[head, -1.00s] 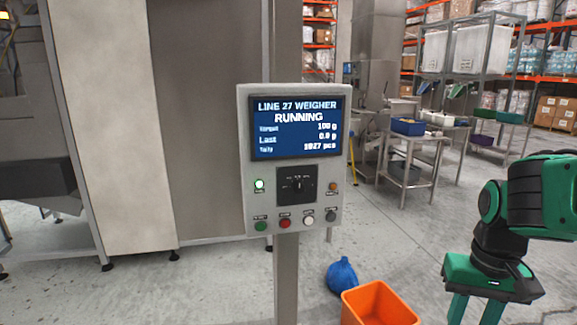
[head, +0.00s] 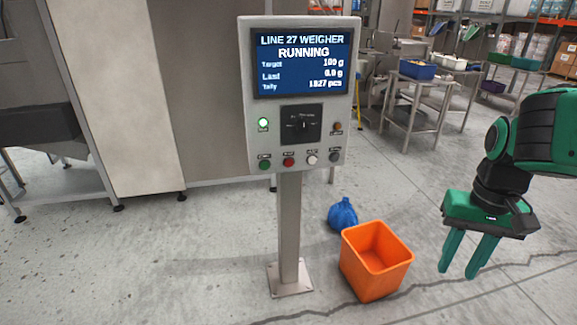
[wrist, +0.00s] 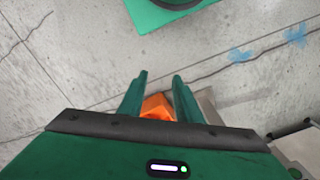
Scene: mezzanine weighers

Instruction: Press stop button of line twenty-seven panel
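The line 27 panel (head: 245,128) is a grey box on a post. Its blue screen (head: 303,63) reads "LINE 27 WEIGHER RUNNING". A green lamp (head: 263,124) is lit at the left of a black rotary switch (head: 301,125). The bottom row has a green button (head: 264,165), a red button (head: 288,162), a white button (head: 312,160) and a dark button (head: 334,157); their labels are too small to read surely. My gripper (head: 457,274) is open and empty, pointing down, right of the panel and apart from it. The wrist view shows its two fingers (wrist: 157,95) spread.
The post's base plate (head: 290,280) is on the floor. A large machine stands behind at left. Steel tables (head: 420,90) stand back right. Floor before the panel looks clear.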

